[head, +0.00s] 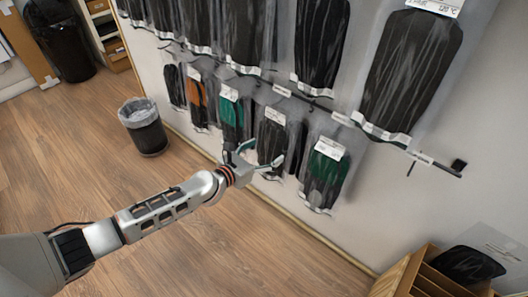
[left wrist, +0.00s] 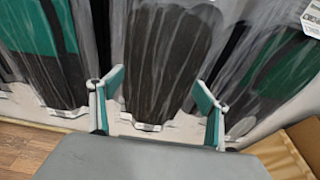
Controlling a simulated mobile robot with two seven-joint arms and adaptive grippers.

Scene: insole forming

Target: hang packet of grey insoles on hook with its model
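My left gripper (head: 262,156) is at the lower row of hanging packets, in front of a dark grey insole packet (head: 271,135) in a clear bag with a white label. In the left wrist view its two teal-padded fingers (left wrist: 160,88) stand wide apart, with the grey packet (left wrist: 170,55) seen between and beyond them. I see no finger closed on the packet. The packet's top and its hook are out of the wrist view. The hook rail (head: 318,104) with white model labels runs above the lower row. My right gripper is not in view.
Teal packets (head: 231,118) (head: 326,172) hang on either side, and an orange one (head: 198,100) is further left. Larger dark packets (head: 412,70) hang above. A wooden box (head: 405,275) holding a dark packet (head: 468,265) is at lower right. A bin (head: 143,127) stands on open floor.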

